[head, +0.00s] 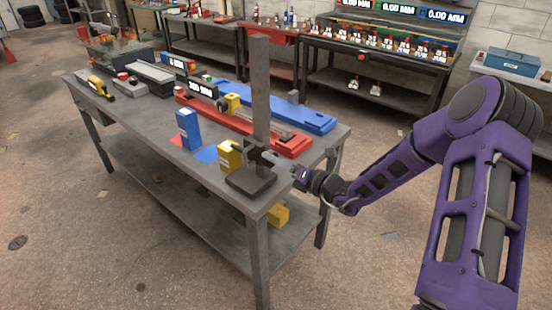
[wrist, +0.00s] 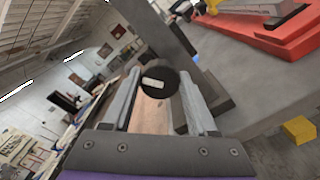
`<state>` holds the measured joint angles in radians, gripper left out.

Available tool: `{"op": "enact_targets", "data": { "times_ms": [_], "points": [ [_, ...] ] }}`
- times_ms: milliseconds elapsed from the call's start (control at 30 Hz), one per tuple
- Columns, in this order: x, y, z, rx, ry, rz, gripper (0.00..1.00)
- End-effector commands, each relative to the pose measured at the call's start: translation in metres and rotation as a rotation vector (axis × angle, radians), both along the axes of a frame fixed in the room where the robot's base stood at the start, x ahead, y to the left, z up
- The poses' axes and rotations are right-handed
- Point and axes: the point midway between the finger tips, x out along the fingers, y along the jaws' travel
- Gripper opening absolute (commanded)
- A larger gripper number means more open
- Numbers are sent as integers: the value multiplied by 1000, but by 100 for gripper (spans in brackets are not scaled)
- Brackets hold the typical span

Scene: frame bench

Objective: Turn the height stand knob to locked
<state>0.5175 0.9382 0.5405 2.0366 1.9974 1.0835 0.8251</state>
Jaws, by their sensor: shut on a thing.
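The height stand (head: 261,95) is a tall grey column on a dark base at the near right corner of the bench. Its column also shows behind the knob in the wrist view (wrist: 152,32). The round black knob (wrist: 158,84) faces the wrist camera, with a short white mark lying nearly level, slightly tilted, across its face. My gripper (head: 297,174) reaches in from the right at the stand. In the wrist view its two grey fingers (wrist: 160,92) stand either side of the knob and are shut on it. The head view does not show the knob clearly.
Beside the stand are a yellow block (head: 229,156), a blue block (head: 187,128) and a long red fixture (head: 288,147). A blue rail (head: 310,120) lies behind. The bench edge is close to my gripper, with open floor at the right.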

Motion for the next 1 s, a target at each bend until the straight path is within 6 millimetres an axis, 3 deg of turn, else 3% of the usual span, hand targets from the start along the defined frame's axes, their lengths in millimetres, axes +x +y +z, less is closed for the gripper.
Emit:
{"op": "enact_targets", "data": {
  "times_ms": [500, 1000],
  "points": [
    [0, -1, -1, 266, 339, 1, 3],
    [1, -1, -2, 361, 463, 0, 3]
  ]
}}
